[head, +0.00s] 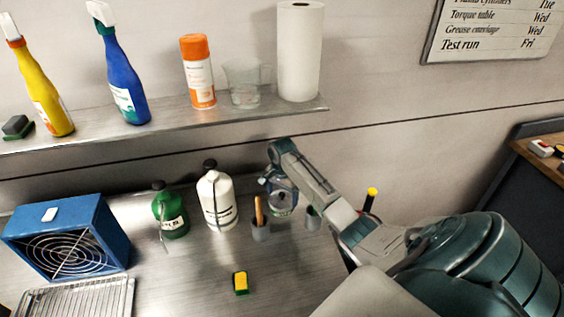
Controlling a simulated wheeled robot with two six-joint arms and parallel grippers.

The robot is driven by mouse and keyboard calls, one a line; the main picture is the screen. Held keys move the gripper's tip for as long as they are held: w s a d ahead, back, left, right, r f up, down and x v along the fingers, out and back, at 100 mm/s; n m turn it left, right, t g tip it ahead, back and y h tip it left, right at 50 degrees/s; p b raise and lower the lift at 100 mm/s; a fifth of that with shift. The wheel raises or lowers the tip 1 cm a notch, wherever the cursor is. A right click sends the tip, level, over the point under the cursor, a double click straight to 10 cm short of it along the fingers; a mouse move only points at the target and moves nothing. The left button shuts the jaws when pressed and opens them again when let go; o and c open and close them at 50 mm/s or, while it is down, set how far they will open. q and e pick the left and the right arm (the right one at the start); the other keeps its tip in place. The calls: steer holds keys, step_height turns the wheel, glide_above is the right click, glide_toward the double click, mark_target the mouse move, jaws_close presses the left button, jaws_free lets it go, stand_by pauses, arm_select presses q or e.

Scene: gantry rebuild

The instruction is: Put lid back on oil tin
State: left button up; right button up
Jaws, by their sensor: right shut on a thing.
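My right gripper (268,181) reaches in from the right over the back of the steel bench, pointing down. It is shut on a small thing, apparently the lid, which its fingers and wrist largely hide. Just below it stands a bluish-grey container with a pale label (283,211), which seems to be the oil tin; its top is hidden by my gripper. I cannot tell whether the lid touches it. A green container (171,218) with a dark top and a white label stands further left. My left gripper is not in view.
A white bottle (215,205) with a black top and a grey cup with a wooden-handled tool (260,232) stand close by on the left. A yellow-green sponge (240,283) lies in front. A blue fan box (75,218) and a wire rack (80,300) stand left. A shelf (200,118) overhangs behind.

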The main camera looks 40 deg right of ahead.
stand_by(0.3)
steer(key=o, duration=0.8)
steer(key=shift+c, duration=0.2)
steer(key=shift+r, duration=0.1)
steer(key=shift+r, duration=3.4)
jaws_close()
steer(key=shift+f, duration=0.15)
